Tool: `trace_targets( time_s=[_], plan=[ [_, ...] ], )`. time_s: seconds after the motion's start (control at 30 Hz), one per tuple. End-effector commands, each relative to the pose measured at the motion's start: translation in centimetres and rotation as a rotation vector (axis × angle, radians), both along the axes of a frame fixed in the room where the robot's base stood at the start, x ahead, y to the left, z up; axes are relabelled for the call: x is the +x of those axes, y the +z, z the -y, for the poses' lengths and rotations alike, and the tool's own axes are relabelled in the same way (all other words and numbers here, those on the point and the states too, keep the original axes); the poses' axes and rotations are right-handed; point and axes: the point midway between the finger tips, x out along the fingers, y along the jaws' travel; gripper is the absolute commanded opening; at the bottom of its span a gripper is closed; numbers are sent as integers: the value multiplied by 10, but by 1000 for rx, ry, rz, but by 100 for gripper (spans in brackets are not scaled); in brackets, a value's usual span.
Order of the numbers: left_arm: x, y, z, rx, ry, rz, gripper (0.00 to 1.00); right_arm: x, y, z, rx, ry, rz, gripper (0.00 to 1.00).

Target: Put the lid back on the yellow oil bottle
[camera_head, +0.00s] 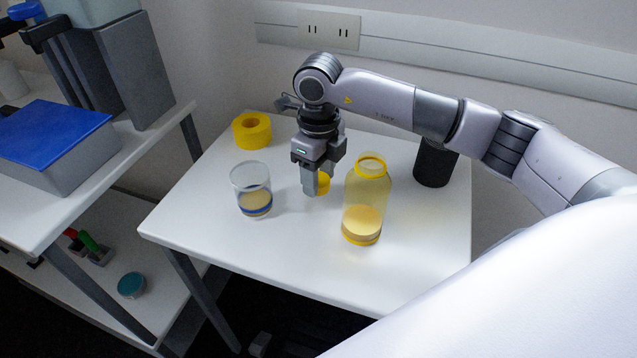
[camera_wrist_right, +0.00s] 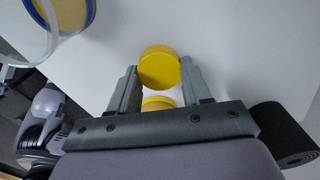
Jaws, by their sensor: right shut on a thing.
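The yellow oil bottle (camera_head: 363,205) stands upright and uncapped on the white table, clear-walled with yellow oil low inside. The round yellow lid (camera_head: 323,184) is between the fingers of my right gripper (camera_head: 316,186). The right wrist view shows the lid (camera_wrist_right: 158,68) pinched between both fingertips (camera_wrist_right: 157,78). The gripper is shut on it, left of the bottle and apart from it in the head view. A yellow rim (camera_wrist_right: 157,103), apparently the bottle's, shows in the right wrist view, mostly hidden by my gripper. My left gripper is not in view.
A clear cup (camera_head: 251,188) with a blue band stands left of my gripper. A yellow tape roll (camera_head: 251,130) is at the back left, and a black cylinder (camera_head: 434,163) at the back right. The table (camera_head: 290,250) is clear in front.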

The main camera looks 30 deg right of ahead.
Motion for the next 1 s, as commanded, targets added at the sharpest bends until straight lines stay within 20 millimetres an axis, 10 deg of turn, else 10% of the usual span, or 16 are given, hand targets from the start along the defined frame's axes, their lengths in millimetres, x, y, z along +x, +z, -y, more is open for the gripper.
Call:
trace_targets(
  time_s=[0.6, 1.0],
  plan=[
    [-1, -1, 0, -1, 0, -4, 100, 1, 150, 0, 1, -1, 4, 20],
    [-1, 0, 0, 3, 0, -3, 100, 0, 171, 0, 0, -1, -1, 20]
  ],
)
